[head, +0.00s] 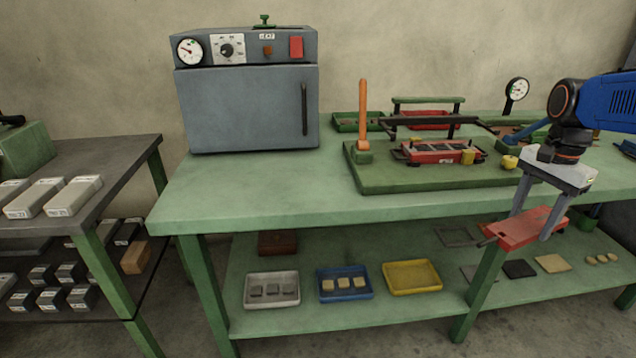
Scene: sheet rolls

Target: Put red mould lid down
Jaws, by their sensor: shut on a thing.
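The red mould lid (519,229) is a flat red plate with a small dark handle at its left end. My gripper (530,224) is shut on it, with one grey finger on each side. It hangs in the air at the right, appearing in front of the green table's front edge and overlapping the lower shelf in the picture. A red mould (420,159) with dark grey cavities lies on the green press base (375,182), left of my gripper. A black bar partly covers the mould's back.
An orange lever (362,110) stands upright by the mould. A yellow knob (509,162) sits near the base's right side. A grey oven (248,92) is at the back left. The green tabletop (250,190) is clear at its front left.

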